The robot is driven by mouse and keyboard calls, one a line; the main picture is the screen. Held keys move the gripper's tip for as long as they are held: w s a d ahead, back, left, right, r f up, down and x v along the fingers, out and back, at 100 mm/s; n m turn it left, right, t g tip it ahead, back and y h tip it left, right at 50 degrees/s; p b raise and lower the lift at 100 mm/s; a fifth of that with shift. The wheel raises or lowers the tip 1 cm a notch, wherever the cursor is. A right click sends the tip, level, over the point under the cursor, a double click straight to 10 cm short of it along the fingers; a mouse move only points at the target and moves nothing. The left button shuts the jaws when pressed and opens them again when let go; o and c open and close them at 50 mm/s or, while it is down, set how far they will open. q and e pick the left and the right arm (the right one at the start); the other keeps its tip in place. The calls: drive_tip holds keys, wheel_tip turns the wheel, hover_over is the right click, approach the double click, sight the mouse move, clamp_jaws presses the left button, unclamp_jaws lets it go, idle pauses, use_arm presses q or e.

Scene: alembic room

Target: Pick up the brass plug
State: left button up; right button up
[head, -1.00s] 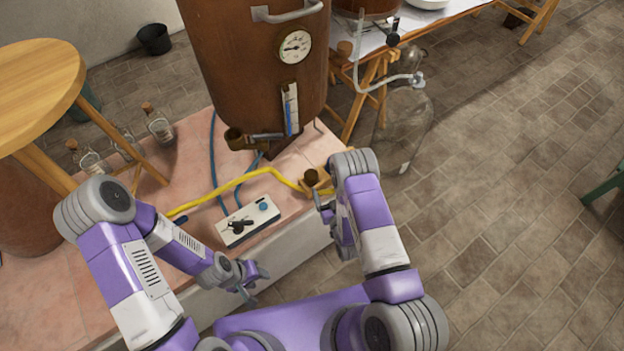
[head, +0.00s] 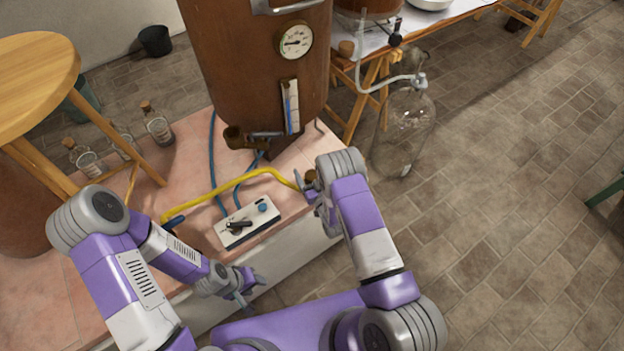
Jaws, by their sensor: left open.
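A small dark brass piece, which looks like the brass plug (head: 310,177), is near the right edge of the pink tiled platform (head: 290,222). My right gripper (head: 304,188) is right beside it and covers part of it. I cannot tell whether the fingers touch it or how far apart they are. My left gripper (head: 250,285) is open and empty, low in front of the platform's edge.
A copper boiler (head: 255,75) with a brass outlet (head: 235,137) stands behind. A yellow hose (head: 235,183) reaches my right gripper. A white control box (head: 247,223) lies between the arms. A glass carboy (head: 405,130) stands right, a wooden stool (head: 38,75) left.

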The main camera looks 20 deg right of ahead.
drive_tip(key=c, duration=1.1)
wheel_tip(320, 180, up, 10)
drive_tip(key=p, duration=0.3)
